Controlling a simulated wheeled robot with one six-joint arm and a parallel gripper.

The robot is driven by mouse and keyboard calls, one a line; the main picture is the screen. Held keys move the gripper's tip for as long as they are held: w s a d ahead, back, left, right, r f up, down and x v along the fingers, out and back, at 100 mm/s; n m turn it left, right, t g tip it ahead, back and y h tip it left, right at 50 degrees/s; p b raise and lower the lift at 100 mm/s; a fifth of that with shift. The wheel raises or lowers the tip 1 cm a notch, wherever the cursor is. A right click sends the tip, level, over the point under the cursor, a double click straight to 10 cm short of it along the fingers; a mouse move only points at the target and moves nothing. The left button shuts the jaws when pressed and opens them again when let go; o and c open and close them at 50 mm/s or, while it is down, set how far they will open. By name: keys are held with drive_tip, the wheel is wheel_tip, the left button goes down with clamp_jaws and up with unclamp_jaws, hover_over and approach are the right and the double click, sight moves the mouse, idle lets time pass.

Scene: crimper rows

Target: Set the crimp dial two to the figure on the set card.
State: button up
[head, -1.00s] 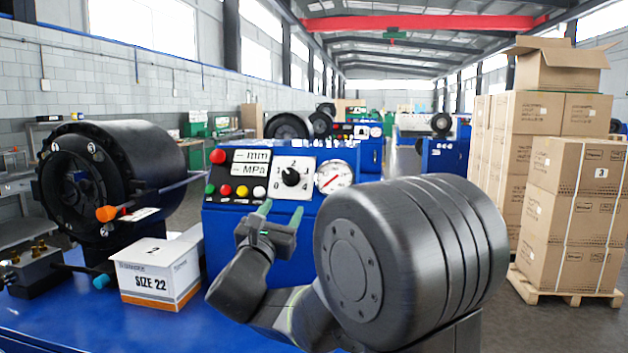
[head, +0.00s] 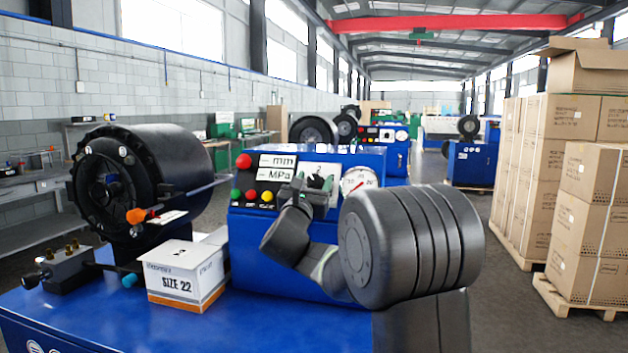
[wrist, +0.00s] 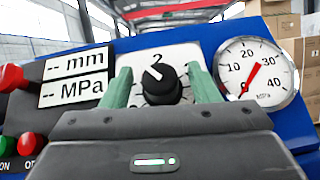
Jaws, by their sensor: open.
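The crimp dial's black knob (wrist: 160,84) sits on a white plate on the blue control panel.
A pressure gauge (wrist: 257,72) is right of the dial; mm and MPa displays (wrist: 74,77) and coloured buttons (head: 252,195) are left. A SIZE 22 box (head: 185,275) and black crimping head (head: 165,170) stand left on the blue bench. Stacked cartons (head: 590,190) stand right.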

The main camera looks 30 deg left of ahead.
drive_tip(key=shift+w+r, duration=0.1)
drive_tip(key=shift+w, duration=0.15)
drive_tip(key=c, duration=1)
drive_tip(key=shift+o, duration=0.2)
drive_tip(key=shift+a+m+h, duration=0.1)
drive_tip(key=shift+m+h, duration=0.3)
